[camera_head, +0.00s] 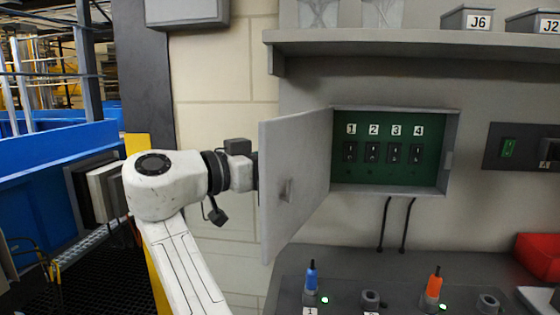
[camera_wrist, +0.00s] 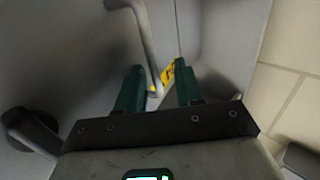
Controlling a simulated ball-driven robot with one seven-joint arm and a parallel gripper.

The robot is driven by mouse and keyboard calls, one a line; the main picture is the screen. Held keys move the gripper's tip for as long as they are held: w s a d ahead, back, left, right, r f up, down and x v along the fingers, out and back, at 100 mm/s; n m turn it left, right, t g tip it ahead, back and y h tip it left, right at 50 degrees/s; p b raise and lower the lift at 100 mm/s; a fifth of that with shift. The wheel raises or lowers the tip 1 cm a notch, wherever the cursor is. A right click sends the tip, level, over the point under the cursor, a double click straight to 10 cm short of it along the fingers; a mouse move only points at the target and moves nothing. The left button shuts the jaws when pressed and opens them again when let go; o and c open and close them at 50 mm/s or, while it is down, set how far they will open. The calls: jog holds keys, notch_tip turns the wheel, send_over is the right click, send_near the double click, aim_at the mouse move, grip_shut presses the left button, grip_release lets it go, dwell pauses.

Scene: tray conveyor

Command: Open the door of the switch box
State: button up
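The switch box (camera_head: 452,150) is fixed to the wall, its green panel with several numbered switches exposed. Its grey door (camera_head: 305,160) is swung well out to the left, and a small latch or handle (camera_head: 286,190) shows on it. My gripper is hidden behind the door in the head view; my wrist is at the door's left side. In the wrist view my gripper (camera_wrist: 158,82) shows two green fingers standing apart. A grey bar or edge (camera_wrist: 148,45) runs down toward the space between them; I cannot tell whether they touch it.
A shelf (camera_head: 420,39) with grey bins (camera_head: 467,19) is above the box. Below is a grey console with a blue connector (camera_head: 311,276) and an orange one (camera_head: 434,284). A switch plate (camera_head: 520,147) is to the right. Blue bins (camera_head: 50,160) stand at far left.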

jog(key=v, duration=1)
jog(key=shift+s+a+b, duration=0.2)
jog(key=shift+a+b, duration=0.1)
